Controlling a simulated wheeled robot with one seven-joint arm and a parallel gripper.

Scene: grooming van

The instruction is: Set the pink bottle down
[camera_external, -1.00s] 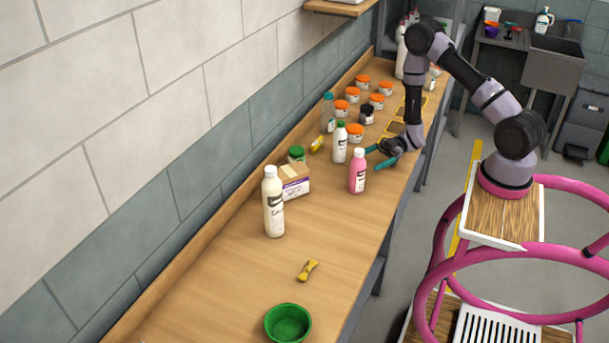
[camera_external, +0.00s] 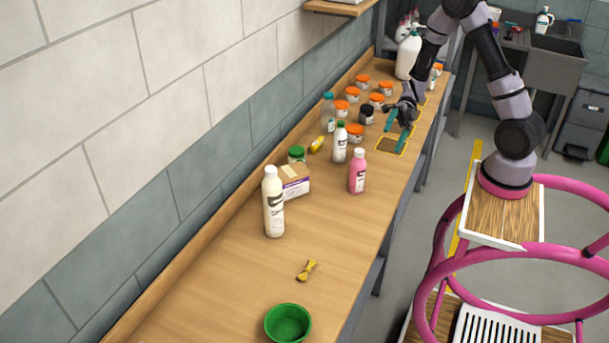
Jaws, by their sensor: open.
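The pink bottle (camera_external: 357,172) stands upright on the wooden bench (camera_external: 320,240), near its front edge, with a pale cap and a white label. My gripper (camera_external: 396,138) is open and empty. Its teal fingers point down above the yellow-edged brown square (camera_external: 391,146) on the bench, beyond the pink bottle and apart from it.
A white bottle with a green cap (camera_external: 340,143) and an orange-lidded jar (camera_external: 354,132) stand close by. Several more jars stand farther back. A cardboard box (camera_external: 294,181), a cream bottle (camera_external: 273,202) and a green bowl (camera_external: 288,323) are nearer. Bench around the yellow clip (camera_external: 307,270) is mostly clear.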

